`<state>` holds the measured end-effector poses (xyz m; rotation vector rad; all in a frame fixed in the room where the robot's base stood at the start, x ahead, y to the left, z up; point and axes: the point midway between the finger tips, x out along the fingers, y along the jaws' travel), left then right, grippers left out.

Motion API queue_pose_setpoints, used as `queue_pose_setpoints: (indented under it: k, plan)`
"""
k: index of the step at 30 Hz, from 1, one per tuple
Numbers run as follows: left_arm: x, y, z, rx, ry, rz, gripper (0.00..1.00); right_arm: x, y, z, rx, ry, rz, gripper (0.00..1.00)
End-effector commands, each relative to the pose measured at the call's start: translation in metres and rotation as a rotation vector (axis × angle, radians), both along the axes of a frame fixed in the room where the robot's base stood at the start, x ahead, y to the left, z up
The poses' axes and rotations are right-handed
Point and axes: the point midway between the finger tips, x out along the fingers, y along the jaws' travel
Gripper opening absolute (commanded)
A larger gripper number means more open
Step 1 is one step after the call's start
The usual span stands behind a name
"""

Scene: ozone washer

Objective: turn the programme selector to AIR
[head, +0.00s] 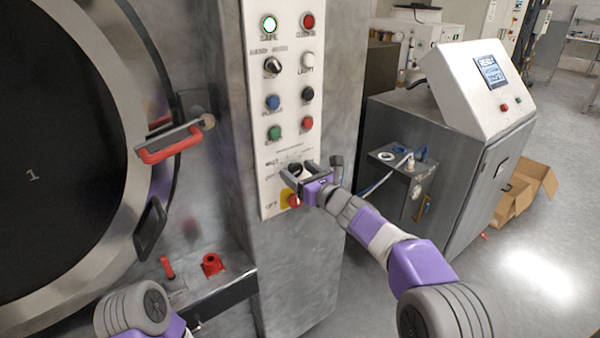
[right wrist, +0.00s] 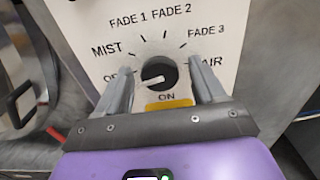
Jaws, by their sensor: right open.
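The programme selector (right wrist: 160,73) is a round black knob on the white control panel (head: 284,100). In the right wrist view, labels around it read MIST, FADE 1, FADE 2, FADE 3, AIR and ON, with one at left partly hidden by a finger. A white mark on the knob points left and slightly down, towards that partly hidden label, away from AIR at the right. My right gripper (right wrist: 158,80) is open, with one finger on each side of the knob. I cannot tell whether either finger touches it. In the head view my right gripper (head: 298,172) is at the panel's lower part. My left gripper is not in view.
A red emergency button (head: 294,201) sits just below my right gripper. Rows of buttons and lamps are above. A round door (head: 60,150) with a red handle (head: 170,146) is at left. A grey cabinet (head: 480,180) stands at right, with an open cardboard box (head: 525,190) beyond.

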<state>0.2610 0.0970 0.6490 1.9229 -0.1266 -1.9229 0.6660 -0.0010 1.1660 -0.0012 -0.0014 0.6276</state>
Motion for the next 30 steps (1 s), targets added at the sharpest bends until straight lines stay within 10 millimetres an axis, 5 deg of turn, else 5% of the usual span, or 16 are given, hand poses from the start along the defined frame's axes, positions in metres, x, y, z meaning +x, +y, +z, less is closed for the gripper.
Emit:
queue_pose_setpoints:
  k: [4, 15, 30]
  plan:
    - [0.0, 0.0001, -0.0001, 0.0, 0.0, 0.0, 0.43, -0.0001, -0.0002, -0.0003, 0.001, 0.001, 0.0, 0.67]
    - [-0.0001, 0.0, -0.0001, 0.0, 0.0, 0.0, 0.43, -0.0003, -0.0003, -0.0003, 0.0, 0.001, 0.0, 0.14]
    - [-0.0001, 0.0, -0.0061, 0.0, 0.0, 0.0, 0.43, -0.0002, -0.0006, -0.0011, 0.133, 0.096, 0.0, 0.14]
